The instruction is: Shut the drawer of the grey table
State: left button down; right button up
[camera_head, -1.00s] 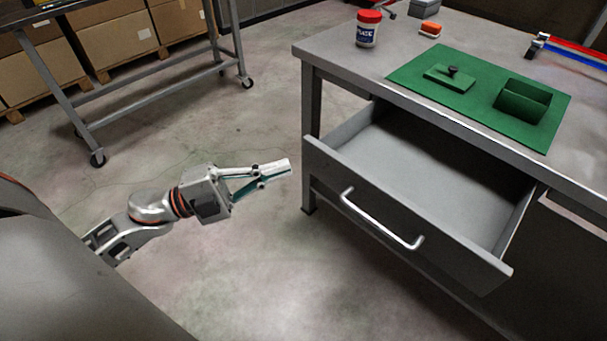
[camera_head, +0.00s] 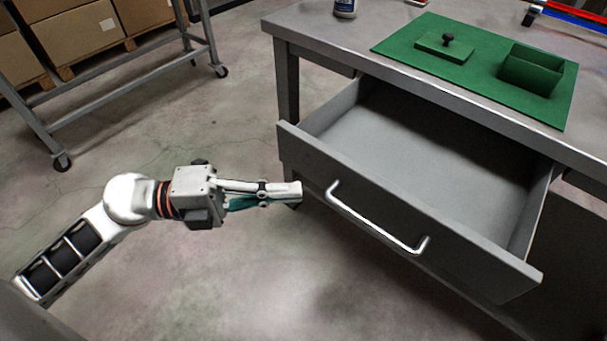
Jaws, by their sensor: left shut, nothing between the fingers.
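The grey table (camera_head: 330,38) stands at the upper right. Its drawer (camera_head: 400,205) is pulled well out and looks empty inside. A silver bar handle (camera_head: 375,222) runs across the drawer front. My left gripper (camera_head: 298,190) is shut and empty. Its tips point right, close to the left part of the drawer front, to the left of the handle. I cannot tell whether the tips touch the front. My right gripper is not in view.
A green mat (camera_head: 400,48) with a green lid (camera_head: 444,47) and a green open box (camera_head: 531,70) lies on the tabletop. A bottle (camera_head: 345,8) stands behind. A wheeled cart (camera_head: 125,80) with cardboard boxes behind it is at upper left. The floor between is clear.

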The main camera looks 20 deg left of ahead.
aim_at(328, 176)
pick_arm(q)
jog(key=w, duration=0.1)
jog(key=w+d, duration=0.1)
jog(key=w, duration=0.1)
jog(key=shift+d, duration=0.1)
jog(key=shift+w+d+b, duration=0.15)
jog(key=shift+w+b, duration=0.2)
jog(key=shift+w, duration=0.15)
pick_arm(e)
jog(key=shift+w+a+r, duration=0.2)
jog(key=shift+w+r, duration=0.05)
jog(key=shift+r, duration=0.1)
